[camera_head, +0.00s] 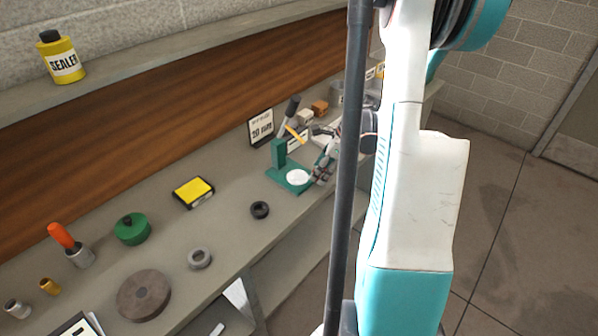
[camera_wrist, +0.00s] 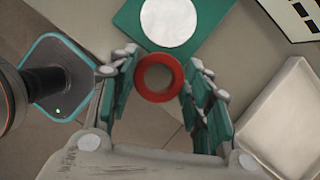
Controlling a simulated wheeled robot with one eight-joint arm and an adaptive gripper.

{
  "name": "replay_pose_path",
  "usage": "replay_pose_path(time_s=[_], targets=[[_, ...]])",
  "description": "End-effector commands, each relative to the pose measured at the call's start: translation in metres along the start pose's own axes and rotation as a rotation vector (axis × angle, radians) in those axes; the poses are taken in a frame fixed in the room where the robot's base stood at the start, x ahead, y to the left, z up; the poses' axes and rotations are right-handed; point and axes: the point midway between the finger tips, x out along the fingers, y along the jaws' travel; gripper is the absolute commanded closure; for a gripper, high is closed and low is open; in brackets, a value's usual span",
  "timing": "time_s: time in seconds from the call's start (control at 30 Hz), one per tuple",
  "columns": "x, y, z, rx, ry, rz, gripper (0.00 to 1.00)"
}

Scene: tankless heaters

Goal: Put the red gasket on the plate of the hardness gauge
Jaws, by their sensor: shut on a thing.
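The red gasket (camera_wrist: 144,84) is a ring held between the fingertips of my gripper (camera_wrist: 158,80) in the wrist view. My gripper is shut on it. The hardness gauge (camera_head: 279,160) is a green stand with a round white plate (camera_head: 298,177) on its base. In the wrist view the white plate (camera_wrist: 168,20) lies just beyond the gasket, and the gasket's far edge comes close to the plate's near edge. I cannot tell the gasket's height. In the head view my gripper (camera_head: 323,172) is small beside the plate, on its right, and the gasket is not discernible.
A white tray (camera_wrist: 287,120) is right of my gripper in the wrist view. A dark ring (camera_head: 260,210) and a grey ring (camera_head: 200,258) lie on the bench. A sign (camera_head: 261,128) stands behind the gauge. The bench's front edge is close to the gauge.

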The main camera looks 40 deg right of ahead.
Motion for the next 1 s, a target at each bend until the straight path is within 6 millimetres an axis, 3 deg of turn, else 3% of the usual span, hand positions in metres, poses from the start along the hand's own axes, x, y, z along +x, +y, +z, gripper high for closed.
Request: replay_pose_path(time_s=[0.1,0.37,0.6,0.7,1.0], targets=[[0.009,0.0,0.019,-0.004,0.0,0.0,0.82],[0.015,0.0,0.035,-0.002,0.0,0.0,0.82],[0.03,0.0,0.068,-0.004,0.0,0.001,0.82],[0.042,0.0,0.059,0.0,0.001,-0.001,0.82],[0.042,0.0,0.059,0.0,0.0,0.0,0.82]])
